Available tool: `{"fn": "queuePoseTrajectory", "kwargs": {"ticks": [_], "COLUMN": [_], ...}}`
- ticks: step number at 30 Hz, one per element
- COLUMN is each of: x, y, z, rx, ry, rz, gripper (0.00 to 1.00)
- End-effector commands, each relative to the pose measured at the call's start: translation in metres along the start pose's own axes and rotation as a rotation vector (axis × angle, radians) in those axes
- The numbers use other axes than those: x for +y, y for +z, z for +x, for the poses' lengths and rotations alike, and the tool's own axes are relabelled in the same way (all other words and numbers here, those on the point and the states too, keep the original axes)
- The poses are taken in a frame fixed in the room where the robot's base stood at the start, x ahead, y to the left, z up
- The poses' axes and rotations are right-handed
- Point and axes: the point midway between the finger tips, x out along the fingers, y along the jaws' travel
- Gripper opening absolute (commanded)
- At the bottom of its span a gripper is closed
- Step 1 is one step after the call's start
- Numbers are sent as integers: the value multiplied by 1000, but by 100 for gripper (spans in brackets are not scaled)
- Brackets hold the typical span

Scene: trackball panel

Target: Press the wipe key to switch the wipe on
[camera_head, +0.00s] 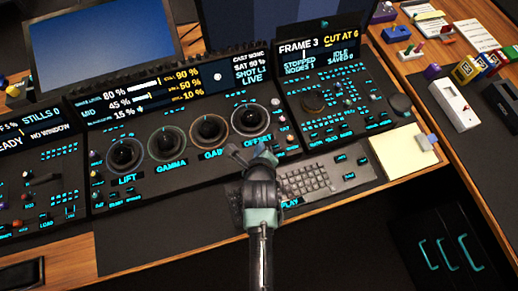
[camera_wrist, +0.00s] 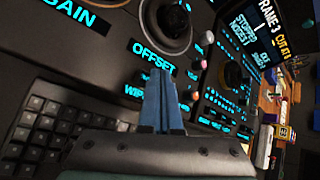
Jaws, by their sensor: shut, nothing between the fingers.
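The wipe label (camera_wrist: 133,92) shows in the wrist view below the OFFSET label, only its first letters visible. My gripper's fingers cover the rest, and I cannot make out the wipe key itself or whether it is lit. My gripper (camera_wrist: 160,72) is shut and empty, its narrow blue-grey fingers together over the panel just below OFFSET. Whether the tips touch the panel cannot be told. In the head view my gripper (camera_head: 234,152) is over the panel's lower edge, below the right-hand trackballs, and my arm hides that part of the panel.
The offset trackball (camera_head: 250,120) stands just beyond my gripper, with the gain trackball (camera_head: 210,131) to its left. A keyboard (camera_head: 312,183) lies to the right of my arm in the head view. A yellow pad (camera_head: 402,152) lies farther right.

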Motion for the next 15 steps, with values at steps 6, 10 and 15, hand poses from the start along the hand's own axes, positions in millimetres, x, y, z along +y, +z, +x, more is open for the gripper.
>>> {"fn": "queuePoseTrajectory", "kwargs": {"ticks": [6, 10, 15], "x": [0, 1, 4], "y": [0, -1, -4], "z": [0, 1, 5], "rx": [0, 0, 0], "ry": [0, 0, 0], "rz": [0, 0, 1], "gripper": [0, 0, 0]}}
